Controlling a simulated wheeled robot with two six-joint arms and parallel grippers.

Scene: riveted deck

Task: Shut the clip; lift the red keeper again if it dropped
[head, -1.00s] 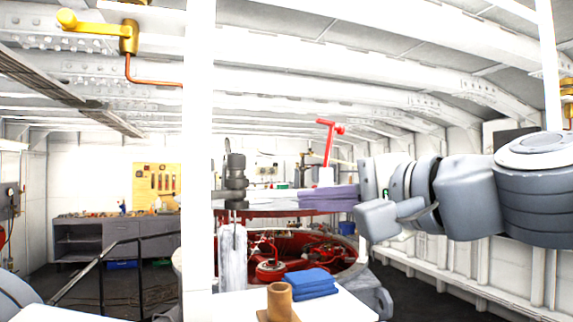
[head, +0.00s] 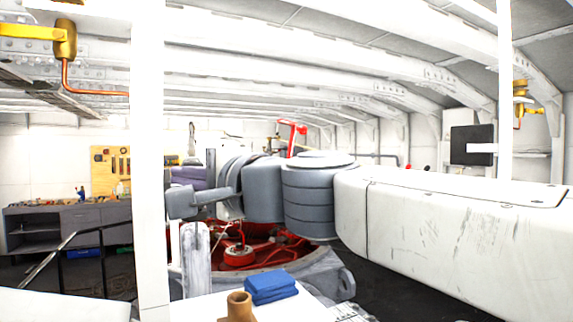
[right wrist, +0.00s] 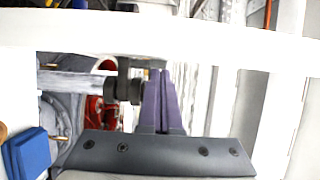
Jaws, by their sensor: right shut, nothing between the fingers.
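My right gripper (head: 186,178) reaches in from the right in the head view, its purple fingers partly hidden behind my wrist. The right wrist view shows the fingers (right wrist: 162,78) pressed together with nothing between them. Just left of them is a dark metal fitting (right wrist: 124,86) on a grey bar, probably part of the clip. I cannot tell whether the fingers touch it, or whether the clip is open or shut. A red upright lever (head: 292,130) stands behind my arm, its lower part hidden. I cannot tell whether it is the keeper. My left gripper is out of view.
A red round well (head: 275,252) with a grey rim lies below my right arm. A white post (head: 148,200) stands left. A grey workbench (head: 65,228) is at the back left.

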